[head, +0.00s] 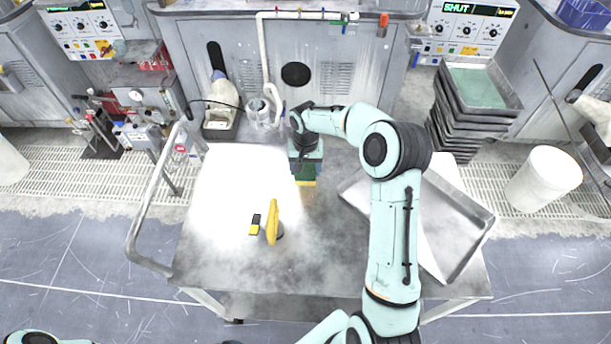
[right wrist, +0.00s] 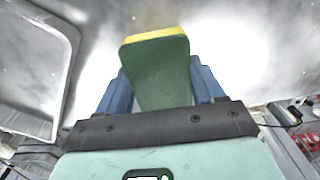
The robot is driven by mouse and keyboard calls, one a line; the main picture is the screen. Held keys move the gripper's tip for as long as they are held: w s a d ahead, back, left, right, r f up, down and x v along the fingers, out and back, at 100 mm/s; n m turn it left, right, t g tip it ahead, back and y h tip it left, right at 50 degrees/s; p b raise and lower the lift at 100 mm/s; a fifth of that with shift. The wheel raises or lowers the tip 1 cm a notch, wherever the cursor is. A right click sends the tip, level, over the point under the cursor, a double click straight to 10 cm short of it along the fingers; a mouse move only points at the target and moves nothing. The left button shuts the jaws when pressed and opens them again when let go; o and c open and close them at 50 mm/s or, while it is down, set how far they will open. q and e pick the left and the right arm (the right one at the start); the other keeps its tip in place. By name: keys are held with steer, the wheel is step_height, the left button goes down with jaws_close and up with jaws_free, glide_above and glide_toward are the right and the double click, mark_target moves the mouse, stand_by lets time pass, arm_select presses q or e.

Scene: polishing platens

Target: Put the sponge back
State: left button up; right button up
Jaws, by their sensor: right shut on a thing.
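A green sponge with a yellow layer (head: 306,174) is between the blue fingers of my right gripper (head: 305,165), over the far middle of the grey metal table (head: 235,265). In the right wrist view the sponge (right wrist: 160,70) sticks out past the fingers, its yellow edge farthest out. My right gripper is shut on it. I cannot tell whether the sponge touches the table. My left gripper is out of view.
An upright yellow piece (head: 272,222) and a small black-and-yellow block (head: 255,225) are on the table, left of my right arm. A shallow metal tray (head: 465,232) lies at the right, partly behind my arm. Stacked trays (head: 480,88) and a white bucket (head: 543,180) stand beyond.

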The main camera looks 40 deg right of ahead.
mark_target(306, 176)
steer(key=shift+f, duration=2.15)
steer(key=shift+f, duration=0.1)
steer(key=o, duration=0.9)
steer(key=shift+o, duration=0.2)
step_height(306, 176, up, 12)
steer(key=shift+r, duration=0.1)
